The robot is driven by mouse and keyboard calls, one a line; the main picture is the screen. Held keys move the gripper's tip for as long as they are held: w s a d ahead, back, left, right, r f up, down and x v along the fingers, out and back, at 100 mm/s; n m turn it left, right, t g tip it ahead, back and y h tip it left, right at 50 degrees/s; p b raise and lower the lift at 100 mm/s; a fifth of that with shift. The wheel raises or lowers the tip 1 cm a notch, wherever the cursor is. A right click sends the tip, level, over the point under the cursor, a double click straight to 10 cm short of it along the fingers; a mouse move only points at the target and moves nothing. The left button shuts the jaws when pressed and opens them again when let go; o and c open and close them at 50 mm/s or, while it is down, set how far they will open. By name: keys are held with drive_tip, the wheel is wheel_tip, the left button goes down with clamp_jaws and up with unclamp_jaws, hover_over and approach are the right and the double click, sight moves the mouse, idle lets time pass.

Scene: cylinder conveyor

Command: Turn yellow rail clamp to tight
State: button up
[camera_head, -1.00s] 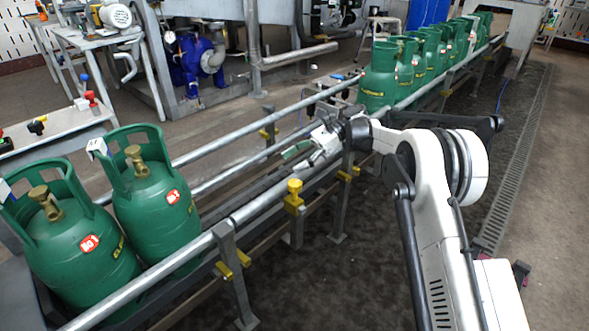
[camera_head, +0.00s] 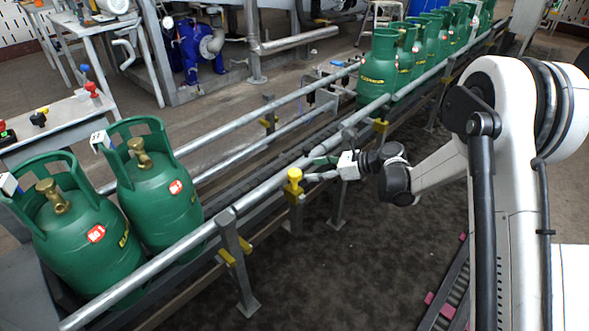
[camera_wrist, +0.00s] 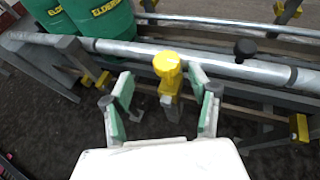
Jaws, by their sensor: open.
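The yellow rail clamp (camera_head: 294,182) sits on a post at the near side of the conveyor rail. In the wrist view the yellow clamp knob (camera_wrist: 168,68) is at upper middle, just ahead of and between the fingertips. My gripper (camera_head: 320,170) is right of the clamp in the head view, pointing left at it. In the wrist view my gripper (camera_wrist: 161,95) shows two green-padded fingers spread apart, with nothing held between them. A small gap seems to lie between fingers and knob; exact contact cannot be told.
Green gas cylinders (camera_head: 158,190) stand on the conveyor at left, with several more (camera_head: 378,70) at the back. The near rail (camera_head: 270,190) runs along the conveyor. A black knob (camera_wrist: 245,48) stands on the rail in the wrist view.

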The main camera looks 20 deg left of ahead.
sight(297, 172)
drive_tip(key=s+d+m+t, duration=0.3)
drive_tip(key=d+t, duration=0.1)
drive_tip(key=d, duration=0.1)
drive_tip(key=b+x, duration=0.3)
drive_tip(key=x, duration=1.1)
drive_tip(key=shift+a+r, duration=0.1)
drive_tip(key=shift+r, duration=0.1)
drive_tip(key=c, duration=1.2)
drive_tip(key=shift+w+g, duration=0.1)
drive_tip(key=shift+g, duration=0.5)
drive_tip(key=n+g, duration=0.3)
drive_tip(key=shift+n+g, duration=0.3)
drive_tip(key=shift+n, duration=0.1)
drive_tip(key=shift+n+g, duration=1.6)
drive_tip(key=shift+g, duration=0.4)
drive_tip(key=shift+n+h, duration=0.3)
